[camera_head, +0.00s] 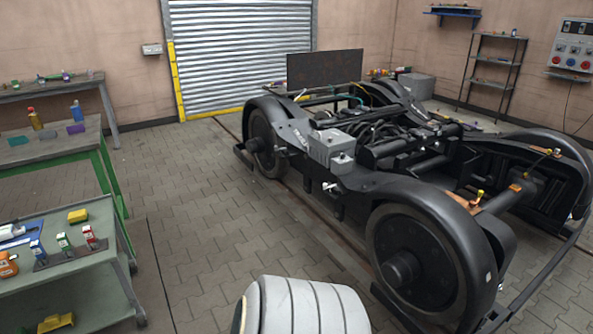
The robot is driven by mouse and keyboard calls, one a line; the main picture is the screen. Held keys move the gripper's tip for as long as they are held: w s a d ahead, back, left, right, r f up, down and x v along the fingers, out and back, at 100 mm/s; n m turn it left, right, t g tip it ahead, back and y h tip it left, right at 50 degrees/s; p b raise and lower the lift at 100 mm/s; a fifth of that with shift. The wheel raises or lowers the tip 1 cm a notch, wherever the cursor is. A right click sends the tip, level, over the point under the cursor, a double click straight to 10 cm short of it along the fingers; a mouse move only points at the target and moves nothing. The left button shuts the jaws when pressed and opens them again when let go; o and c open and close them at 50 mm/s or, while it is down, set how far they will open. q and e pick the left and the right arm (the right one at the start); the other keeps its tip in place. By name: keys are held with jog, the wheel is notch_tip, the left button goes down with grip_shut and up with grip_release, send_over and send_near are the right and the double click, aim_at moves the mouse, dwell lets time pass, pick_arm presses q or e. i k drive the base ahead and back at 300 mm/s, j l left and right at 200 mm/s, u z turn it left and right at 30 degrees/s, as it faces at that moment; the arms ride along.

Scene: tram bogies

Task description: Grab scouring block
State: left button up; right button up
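Several small blocks are in view, and I cannot tell for sure which is the scouring block. On the green-legged table (88,142) at the left lie a flat teal block (18,141), a grey block (47,135) and a purple block (75,128), side by side near the front edge. A yellow block (77,215) lies on the top of the nearer grey cart (100,240), and a yellow item (57,322) lies on its lower shelf. Neither of my grippers is in view.
The cart also bears small bottles (62,241) and an orange container (8,265). Bottles (34,118) stand on the green-legged table. A large black bogie (400,170) fills the right side. Paved floor (190,200) between cart and bogie is clear. A shutter door (240,60) is behind.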

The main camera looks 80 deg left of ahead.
aim_at(76, 217)
jog(key=u, duration=4.55)
jog(key=i+l+u, duration=0.65)
jog(key=u, duration=0.15)
